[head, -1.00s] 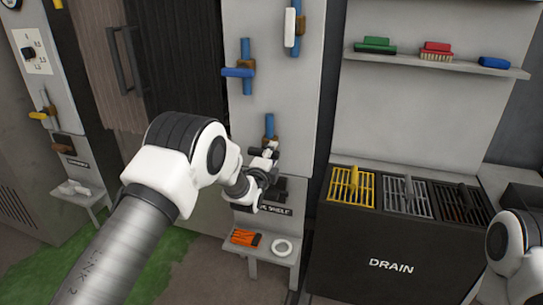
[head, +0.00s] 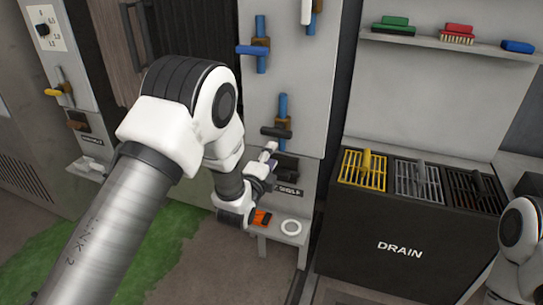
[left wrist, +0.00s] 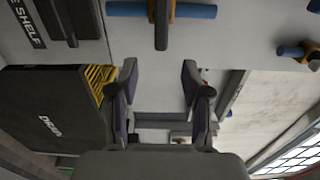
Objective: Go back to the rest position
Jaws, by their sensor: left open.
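My left arm comes in from the left in the head view. Its gripper (head: 268,160) is in front of the grey panel, just below a black-handled valve (head: 276,131) on a blue pipe. The gripper is partly hidden by its own wrist. In the left wrist view, the two fingers (left wrist: 158,82) are spread apart with nothing between them. There, the black handle (left wrist: 161,22) crosses the blue pipe beyond the fingertips, apart from them. Only a link of my right arm shows at the right edge of the head view; its gripper is out of view.
Below the panel, a small shelf (head: 264,233) holds an orange item (head: 262,218) and a white ring (head: 291,227). A black drain cabinet (head: 400,272) with yellow, grey and black grates stands to the right. Brushes lie on a wall shelf (head: 440,43). Open floor lies in front.

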